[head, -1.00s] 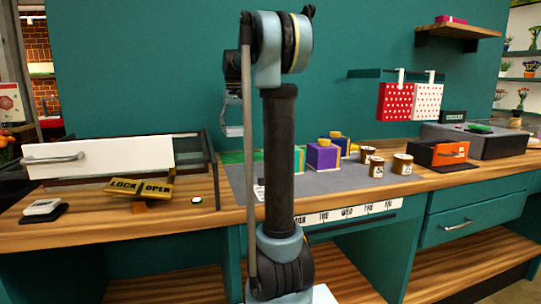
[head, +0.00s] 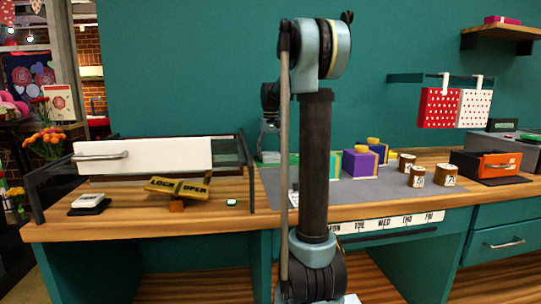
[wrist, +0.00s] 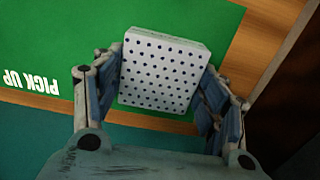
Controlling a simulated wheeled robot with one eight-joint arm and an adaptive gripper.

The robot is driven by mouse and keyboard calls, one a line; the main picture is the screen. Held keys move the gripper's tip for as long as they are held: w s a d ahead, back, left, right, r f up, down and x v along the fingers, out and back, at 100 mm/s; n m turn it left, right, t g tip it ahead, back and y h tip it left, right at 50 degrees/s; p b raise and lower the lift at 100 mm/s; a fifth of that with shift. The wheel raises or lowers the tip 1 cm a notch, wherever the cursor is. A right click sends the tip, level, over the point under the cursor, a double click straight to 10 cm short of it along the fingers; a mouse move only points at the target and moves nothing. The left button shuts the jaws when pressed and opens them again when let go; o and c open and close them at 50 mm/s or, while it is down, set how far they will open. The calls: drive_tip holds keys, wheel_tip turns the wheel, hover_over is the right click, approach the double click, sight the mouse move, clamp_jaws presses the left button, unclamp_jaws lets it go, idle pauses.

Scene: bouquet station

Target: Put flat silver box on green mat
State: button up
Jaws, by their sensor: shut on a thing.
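A flat, pale silver-white box (wrist: 160,72) with dark dots sits between the two fingers of my gripper (wrist: 160,95) in the wrist view. My gripper is shut on it. The box is over the green mat (wrist: 60,40), which bears the words PICK UP, near the mat's edge. I cannot tell whether the box touches the mat. In the head view my gripper (head: 268,142) hangs low above the back of the counter, left of my arm. A strip of the green mat (head: 270,157) shows beneath it; my arm hides part of that area.
Purple box (head: 358,164) and several labelled cups stand right of my arm on a grey mat (head: 400,184). An orange-fronted box (head: 497,165) is farther right. A wooden edge (wrist: 275,40) borders the green mat.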

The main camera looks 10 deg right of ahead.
sight(271, 154)
drive_tip(key=o, duration=1.1)
wheel_tip(271, 154, up, 12)
drive_tip(key=shift+r, duration=0.1)
idle(0.4)
